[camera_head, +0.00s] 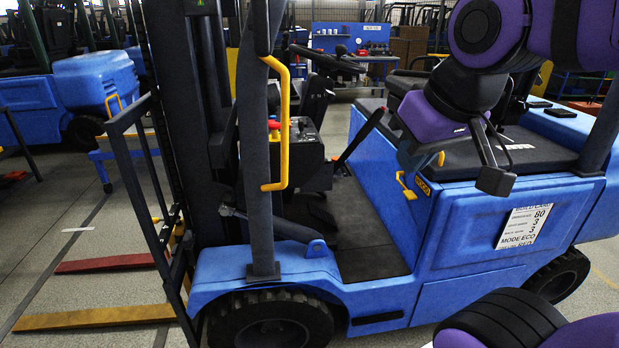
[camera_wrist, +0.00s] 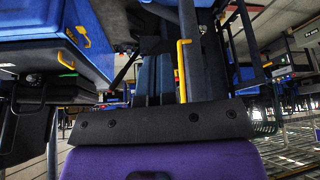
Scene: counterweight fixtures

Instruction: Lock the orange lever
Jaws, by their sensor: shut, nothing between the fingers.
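The orange lever (camera_head: 405,187) is a small yellow-orange hooked handle on the blue side of the forklift, below the seat deck. A yellow plate (camera_head: 423,187) is beside it. My gripper (camera_head: 494,180) is dark, on a purple wrist, and hangs in front of the forklift's side, up and to the right of the lever in the head view. It is shut and empty, and appears apart from the lever. Its fingers are not clear in the wrist view.
The blue forklift (camera_head: 365,290) fills the middle. A yellow grab rail (camera_head: 280,120) stands on its front post. A white sign (camera_head: 522,227) is on its side panel. Forks lie low at the left, and another blue truck (camera_head: 70,95) stands behind.

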